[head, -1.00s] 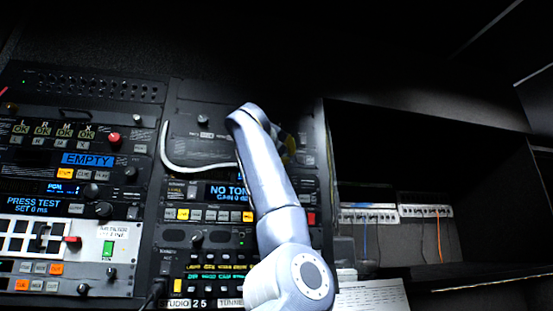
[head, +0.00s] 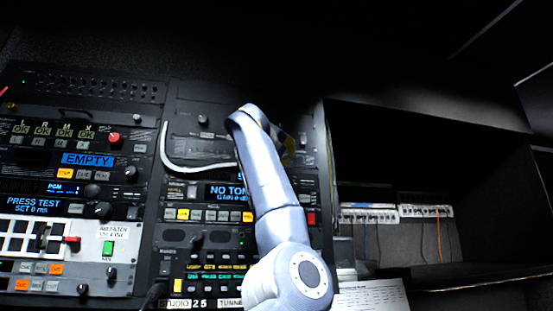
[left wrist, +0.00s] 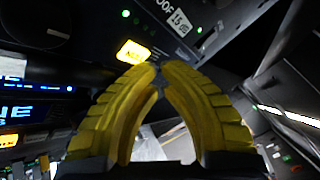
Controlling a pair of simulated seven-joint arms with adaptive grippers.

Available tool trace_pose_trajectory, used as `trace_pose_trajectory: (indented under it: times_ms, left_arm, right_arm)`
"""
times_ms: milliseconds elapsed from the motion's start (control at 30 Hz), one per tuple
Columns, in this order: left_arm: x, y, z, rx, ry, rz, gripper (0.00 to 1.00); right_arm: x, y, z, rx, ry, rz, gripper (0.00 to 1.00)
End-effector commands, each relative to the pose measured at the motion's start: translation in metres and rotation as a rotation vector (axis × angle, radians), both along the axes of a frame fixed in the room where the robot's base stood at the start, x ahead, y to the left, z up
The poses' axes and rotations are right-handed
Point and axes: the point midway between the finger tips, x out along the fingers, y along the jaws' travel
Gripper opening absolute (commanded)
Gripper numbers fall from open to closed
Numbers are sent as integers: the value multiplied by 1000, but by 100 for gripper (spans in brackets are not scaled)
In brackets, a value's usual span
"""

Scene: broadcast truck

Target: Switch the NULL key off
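A lit yellow key (left wrist: 133,52) with small dark lettering sits on a dark panel in the left wrist view, just above and left of my fingertips. The lettering is too blurred to read surely as NULL. My left gripper (left wrist: 160,68) has yellow ribbed fingers with the tips together and nothing seen between them. The tips look close to the key, but I cannot tell whether they touch the panel. In the head view the left gripper (head: 287,150) is mostly hidden behind my own arm, at the upper middle rack. My right gripper is not in view.
A white cable (head: 168,150) loops across the middle rack. A "NO TONE" display (head: 224,191) sits lower, partly behind my arm. The left rack (head: 75,180) holds several keys and knobs. A dark open bay (head: 430,150) lies at the right, with patch strips (head: 425,211) inside.

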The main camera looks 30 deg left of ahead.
Motion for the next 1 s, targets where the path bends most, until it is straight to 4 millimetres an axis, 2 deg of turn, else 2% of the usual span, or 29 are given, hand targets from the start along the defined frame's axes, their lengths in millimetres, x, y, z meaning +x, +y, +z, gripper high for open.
trace_pose_trajectory:
  times_ms: [1000]
  left_arm:
    - [6,7,0,0,0,0,0]
  right_arm:
    - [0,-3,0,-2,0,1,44]
